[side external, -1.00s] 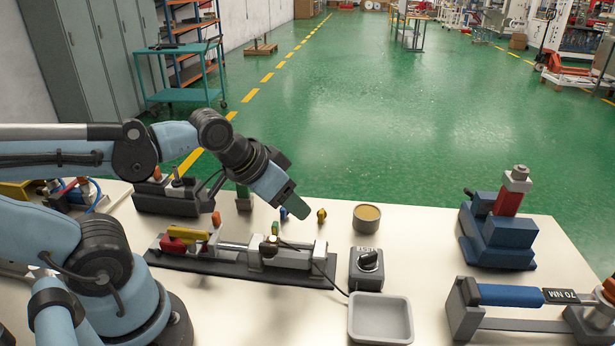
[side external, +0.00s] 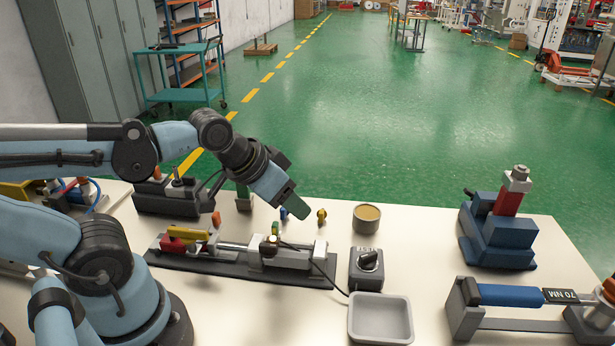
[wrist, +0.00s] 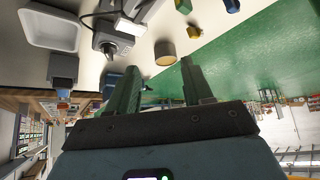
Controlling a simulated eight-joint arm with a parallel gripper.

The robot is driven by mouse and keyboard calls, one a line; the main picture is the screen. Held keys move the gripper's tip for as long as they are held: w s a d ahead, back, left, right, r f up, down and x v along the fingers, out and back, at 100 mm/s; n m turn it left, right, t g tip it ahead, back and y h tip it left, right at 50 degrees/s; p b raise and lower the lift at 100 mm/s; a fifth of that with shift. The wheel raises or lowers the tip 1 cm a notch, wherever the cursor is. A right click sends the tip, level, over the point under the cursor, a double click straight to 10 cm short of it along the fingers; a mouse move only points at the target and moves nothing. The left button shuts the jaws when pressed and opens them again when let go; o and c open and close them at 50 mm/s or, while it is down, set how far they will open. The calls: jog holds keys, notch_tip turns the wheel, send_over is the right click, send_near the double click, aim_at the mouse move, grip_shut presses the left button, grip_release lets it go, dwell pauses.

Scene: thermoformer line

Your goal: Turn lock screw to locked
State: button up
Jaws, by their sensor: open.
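A dark clamp fixture (side external: 220,266) lies on the white bench in the side view. It has a red and yellow handle at its left, a rod and a grey body block. A small dark round knob (side external: 269,247) sits on the block; I cannot tell for sure whether this is the lock screw. My gripper (side external: 291,208) is above and behind the fixture, pointing down to the right, apart from everything. In the wrist view its green fingers (wrist: 158,78) are spread with nothing between them.
A dark switch box (side external: 367,269) with a rotary knob, a grey tray (side external: 380,318) and a round tin (side external: 367,216) stand right of the fixture. A blue-handled 70 NM tool (side external: 510,295) and a blue stand (side external: 497,240) are farther right. Small coloured knobs (side external: 321,215) stand behind.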

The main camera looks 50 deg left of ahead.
dwell(0.5)
jog(key=shift+o, duration=1)
jog(key=n+g, duration=0.7)
jog(key=n, duration=0.2)
send_near(268, 245)
jog(key=shift+w+f, duration=0.1)
jog(key=shift+f, duration=4.15)
jog(key=shift+c, duration=0.3)
jog(key=c, duration=1)
